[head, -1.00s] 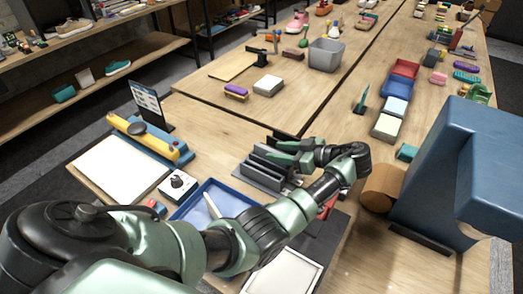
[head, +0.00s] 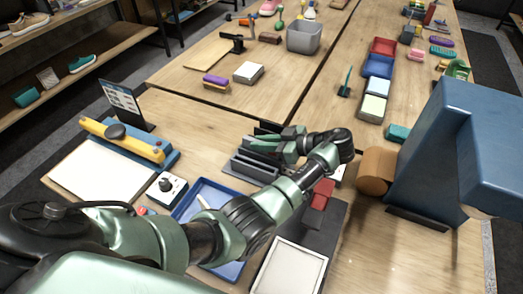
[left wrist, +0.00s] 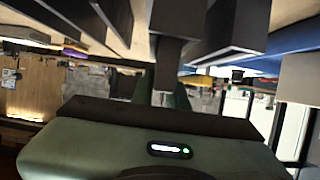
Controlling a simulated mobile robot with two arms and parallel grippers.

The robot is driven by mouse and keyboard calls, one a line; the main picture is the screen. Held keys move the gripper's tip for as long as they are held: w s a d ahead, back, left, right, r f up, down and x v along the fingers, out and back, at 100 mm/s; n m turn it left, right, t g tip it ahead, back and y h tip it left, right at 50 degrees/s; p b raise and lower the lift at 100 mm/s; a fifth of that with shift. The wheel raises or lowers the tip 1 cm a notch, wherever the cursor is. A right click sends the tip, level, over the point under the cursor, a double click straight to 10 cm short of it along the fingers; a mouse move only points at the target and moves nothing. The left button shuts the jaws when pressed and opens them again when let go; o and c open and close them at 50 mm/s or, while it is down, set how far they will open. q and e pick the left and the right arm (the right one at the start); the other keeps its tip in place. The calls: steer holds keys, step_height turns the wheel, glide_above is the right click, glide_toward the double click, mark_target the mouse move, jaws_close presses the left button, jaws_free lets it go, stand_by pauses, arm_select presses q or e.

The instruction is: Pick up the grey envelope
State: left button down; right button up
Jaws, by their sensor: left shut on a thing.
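My left gripper (head: 290,143) is at the grey slotted rack (head: 240,166), its green fingers over the rack's right part. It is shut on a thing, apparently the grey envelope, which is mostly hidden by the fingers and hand. I cannot tell whether the envelope is clear of the slots. A dark upright edge (head: 267,127) shows just behind the fingers. In the left wrist view, grey slabs (left wrist: 228,28) fill the top, close to the hand. My right gripper is not in view.
A blue tray (head: 231,271) and a white dial box (head: 167,189) lie left of the rack. A white-topped tray (head: 289,271) and a red block (head: 322,194) lie nearer and right. A large blue machine (head: 432,150) stands at right. The tabletop beyond the rack is partly clear.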

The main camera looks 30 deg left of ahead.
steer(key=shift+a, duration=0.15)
